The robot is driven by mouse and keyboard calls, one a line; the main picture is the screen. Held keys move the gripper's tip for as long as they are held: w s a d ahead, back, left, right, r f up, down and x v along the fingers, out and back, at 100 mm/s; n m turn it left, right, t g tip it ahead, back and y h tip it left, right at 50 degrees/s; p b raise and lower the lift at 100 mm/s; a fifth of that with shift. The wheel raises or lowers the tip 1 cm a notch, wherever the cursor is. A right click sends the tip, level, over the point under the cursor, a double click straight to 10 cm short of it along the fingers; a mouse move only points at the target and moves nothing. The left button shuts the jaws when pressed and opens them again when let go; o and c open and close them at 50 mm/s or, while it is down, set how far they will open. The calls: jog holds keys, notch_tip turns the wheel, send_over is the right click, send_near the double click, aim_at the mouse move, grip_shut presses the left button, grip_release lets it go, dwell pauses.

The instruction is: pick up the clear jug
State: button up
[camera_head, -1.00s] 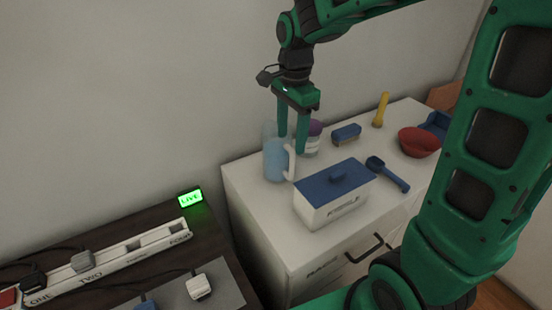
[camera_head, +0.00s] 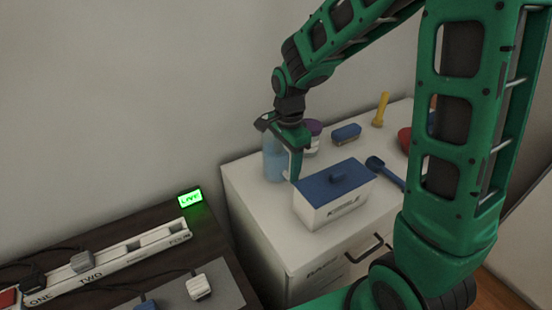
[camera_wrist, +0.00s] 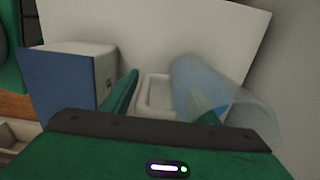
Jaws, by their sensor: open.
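The clear jug (camera_head: 272,165) is bluish and see-through. It stands upright on the white cabinet top near its left edge, against the wall side. My gripper (camera_head: 286,168) is down at the jug, fingers pointing down and apart. In the wrist view the jug (camera_wrist: 235,90) is at the right and its white loop handle (camera_wrist: 145,103) lies between my two fingers (camera_wrist: 160,84). The right finger shows through the clear wall, seemingly inside the jug; the left finger is beyond the handle. I cannot tell whether either finger touches.
A white box with a blue lid (camera_head: 333,190) stands close to my gripper, and also shows in the wrist view (camera_wrist: 70,85). A purple-lidded tub (camera_head: 313,135), blue brush (camera_head: 346,134), yellow-handled item (camera_head: 381,108), blue scoop (camera_head: 385,172) and red bowl (camera_head: 404,138) share the top.

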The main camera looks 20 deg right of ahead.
aim_at(286, 151)
grip_shut()
dwell(0.3)
notch_tip(286, 151, up, 4)
jog(key=shift+a+r, duration=0.1)
jog(key=shift+r, duration=0.15)
jog(key=s+a+r, duration=0.6)
jog(key=s+a, duration=0.1)
jog(key=a, duration=0.1)
jog(key=shift+s+a+r, duration=0.25)
jog(key=shift+s, duration=0.15)
